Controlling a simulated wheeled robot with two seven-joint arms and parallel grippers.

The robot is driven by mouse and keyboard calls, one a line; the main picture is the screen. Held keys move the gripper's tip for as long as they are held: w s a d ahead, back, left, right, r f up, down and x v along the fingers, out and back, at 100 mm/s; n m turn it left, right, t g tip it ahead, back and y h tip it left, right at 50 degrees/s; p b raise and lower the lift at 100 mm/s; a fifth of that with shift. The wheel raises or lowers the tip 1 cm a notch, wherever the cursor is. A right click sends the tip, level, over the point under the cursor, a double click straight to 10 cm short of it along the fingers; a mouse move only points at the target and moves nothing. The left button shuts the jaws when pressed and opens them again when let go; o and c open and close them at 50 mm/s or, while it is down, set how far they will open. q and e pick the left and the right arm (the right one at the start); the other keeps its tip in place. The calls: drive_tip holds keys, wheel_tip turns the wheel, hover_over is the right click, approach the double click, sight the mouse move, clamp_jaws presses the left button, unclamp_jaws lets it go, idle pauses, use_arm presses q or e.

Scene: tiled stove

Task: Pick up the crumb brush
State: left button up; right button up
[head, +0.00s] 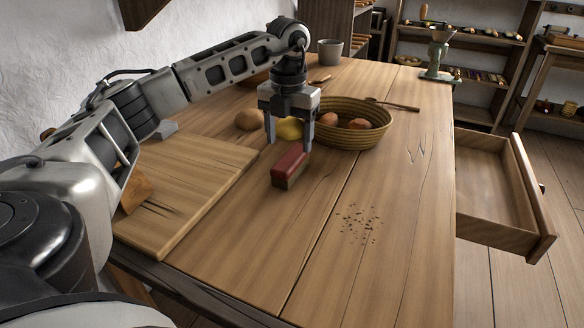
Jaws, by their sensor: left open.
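The crumb brush (289,166) has a red top and a darker bristle base. It lies on the wooden table (386,212), in front of the basket and right of the cutting board. My left gripper (289,148) is open, pointing down, with its two fingers above and just behind the brush. The fingers look apart from the brush, though the exact gap is hard to tell. A scatter of dark crumbs (361,224) lies on the table to the right and nearer. My right gripper does not show.
A woven basket (378,133) with brown eggs or rolls stands just behind the brush. A lemon (290,129) and a brown round item (248,120) lie near the gripper. A cutting board (186,208) is at left. An open drawer (524,180) juts out right.

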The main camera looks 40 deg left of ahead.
sight(291, 156)
use_arm(q)
wheel_tip(291, 156, down, 2)
drive_tip(key=shift+f, duration=0.1)
drive_tip(key=f, duration=0.3)
drive_tip(key=f+b, duration=0.1)
drive_tip(key=shift+w+d+f, duration=0.1)
drive_tip(key=shift+w+f, duration=0.2)
drive_tip(key=c, duration=1.1)
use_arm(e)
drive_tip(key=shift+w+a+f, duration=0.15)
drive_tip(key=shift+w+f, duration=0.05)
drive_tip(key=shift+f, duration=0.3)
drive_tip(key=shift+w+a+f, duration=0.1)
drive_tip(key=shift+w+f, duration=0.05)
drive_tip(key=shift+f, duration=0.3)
